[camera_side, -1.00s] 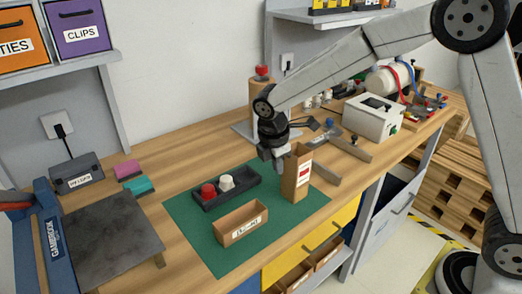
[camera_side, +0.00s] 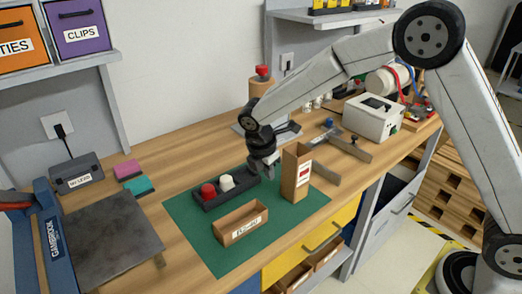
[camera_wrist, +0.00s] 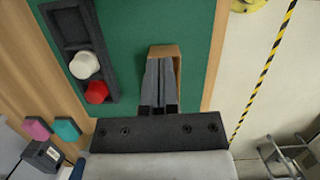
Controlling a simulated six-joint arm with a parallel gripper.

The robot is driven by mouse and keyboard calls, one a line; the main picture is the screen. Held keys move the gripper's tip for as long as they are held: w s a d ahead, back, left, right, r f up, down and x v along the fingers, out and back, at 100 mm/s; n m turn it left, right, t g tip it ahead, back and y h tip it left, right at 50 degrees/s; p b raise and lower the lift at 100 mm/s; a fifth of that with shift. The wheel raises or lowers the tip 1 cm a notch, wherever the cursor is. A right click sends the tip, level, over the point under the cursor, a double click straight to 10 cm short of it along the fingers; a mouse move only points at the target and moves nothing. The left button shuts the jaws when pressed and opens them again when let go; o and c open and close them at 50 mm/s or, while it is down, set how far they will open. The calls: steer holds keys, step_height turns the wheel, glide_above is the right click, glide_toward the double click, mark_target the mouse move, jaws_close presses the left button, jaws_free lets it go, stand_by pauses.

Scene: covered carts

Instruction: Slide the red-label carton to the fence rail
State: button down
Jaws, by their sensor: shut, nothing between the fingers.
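The red-label carton (camera_side: 292,181) stands upright on the green mat (camera_side: 200,237) in the side view, with its red and white label facing the camera. The grey metal fence rail (camera_side: 326,174) lies just right of the carton. The carton overlaps part of it, so I cannot tell whether they touch. My gripper (camera_side: 267,174) is shut and empty, left of the carton, with a small gap in the picture. In the wrist view its grey fingers (camera_wrist: 160,75) point away from me. A tan-walled thing (camera_wrist: 178,65) shows behind them; I cannot tell surely which.
A black tray (camera_side: 240,186) with a red knob (camera_side: 208,191) and a white knob (camera_side: 226,182) lies behind-left on the mat. An open cardboard bin (camera_side: 240,222) stands in front-left of the carton. A white box (camera_side: 374,117) stands beyond the rail.

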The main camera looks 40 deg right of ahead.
mark_target(307, 164)
steer(key=x, duration=0.6)
steer(key=shift+f, duration=0.35)
steer(key=shift+w+d+r, duration=0.1)
steer(key=shift+d+r, duration=0.1)
steer(key=shift+d, duration=1.8)
steer(key=d, duration=1)
steer(key=shift+w+d, duration=0.25)
steer(key=shift+w, duration=0.05)
steer(key=shift+a, duration=0.15)
